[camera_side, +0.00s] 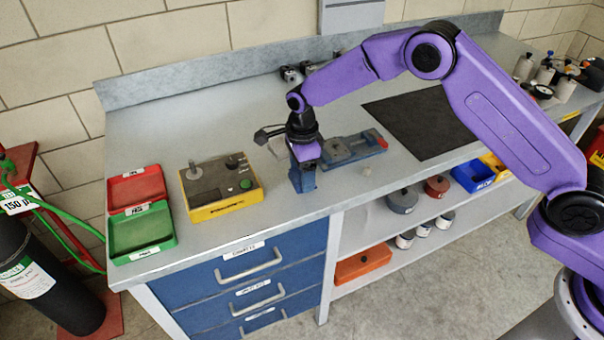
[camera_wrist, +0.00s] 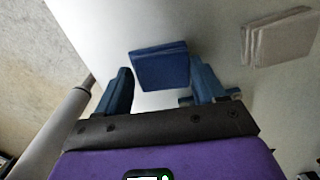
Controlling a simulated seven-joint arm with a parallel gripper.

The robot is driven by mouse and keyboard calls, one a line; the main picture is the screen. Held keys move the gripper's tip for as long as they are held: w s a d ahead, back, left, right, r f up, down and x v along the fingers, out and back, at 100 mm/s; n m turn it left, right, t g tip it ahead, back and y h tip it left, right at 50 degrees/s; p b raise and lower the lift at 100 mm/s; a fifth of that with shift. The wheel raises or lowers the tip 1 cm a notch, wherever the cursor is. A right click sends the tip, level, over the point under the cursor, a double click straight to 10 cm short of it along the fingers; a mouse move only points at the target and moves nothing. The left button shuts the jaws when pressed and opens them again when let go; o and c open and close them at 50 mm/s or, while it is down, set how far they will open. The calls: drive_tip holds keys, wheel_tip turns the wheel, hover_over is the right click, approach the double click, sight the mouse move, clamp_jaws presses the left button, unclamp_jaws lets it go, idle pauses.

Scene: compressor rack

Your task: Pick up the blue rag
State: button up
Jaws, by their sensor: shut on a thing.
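The blue rag (camera_wrist: 160,66) is a folded, layered square between the two blue fingers of my gripper (camera_wrist: 161,78) in the wrist view. My gripper is shut on it, with a finger at each side. In the side view my gripper (camera_side: 303,178) points down near the front edge of the bench, left of the blue-grey vise. There the rag is hard to tell from the blue fingers. Whether the rag touches the bench top is not clear.
A pale grey folded cloth (camera_wrist: 278,38) lies to the right in the wrist view. On the bench (camera_side: 270,215) stand a yellow-and-grey box (camera_side: 222,192), a red tray (camera_side: 137,187), a green tray (camera_side: 140,232), the vise (camera_side: 350,148) and a black mat (camera_side: 420,122).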

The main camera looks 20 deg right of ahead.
drive_tip(key=shift+r, duration=0.65)
drive_tip(key=s+d+r, duration=0.6)
drive_tip(key=s+r, duration=0.5)
drive_tip(key=s, duration=0.1)
drive_tip(key=shift+s+d+r, duration=0.2)
drive_tip(key=shift+s+r, duration=0.05)
